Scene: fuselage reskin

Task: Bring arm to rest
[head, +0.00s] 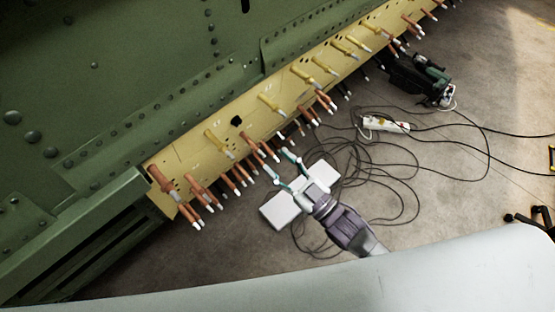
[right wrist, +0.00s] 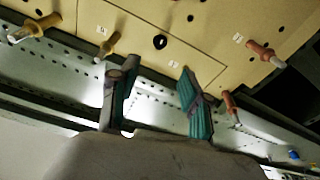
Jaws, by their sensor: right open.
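My right gripper (head: 280,164) is in the middle of the head view, its two fingers spread and pointing up-left toward the lower edge of the yellow skin strip (head: 213,120). In the right wrist view the gripper's fingers (right wrist: 153,84) are apart with nothing between them, below the strip's underside. A dark hole (right wrist: 160,42) shows in the strip above the gap. Whether a fingertip touches a nearby fastener cannot be told. My left gripper is not in view.
Copper fasteners (head: 196,185) and yellow fasteners (head: 269,103) stick out along the strip, close to the fingers. The green fuselage (head: 120,60) fills the upper left. Black cables (head: 410,165), a white power strip (head: 385,124) and a dark tool (head: 425,80) lie on the floor.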

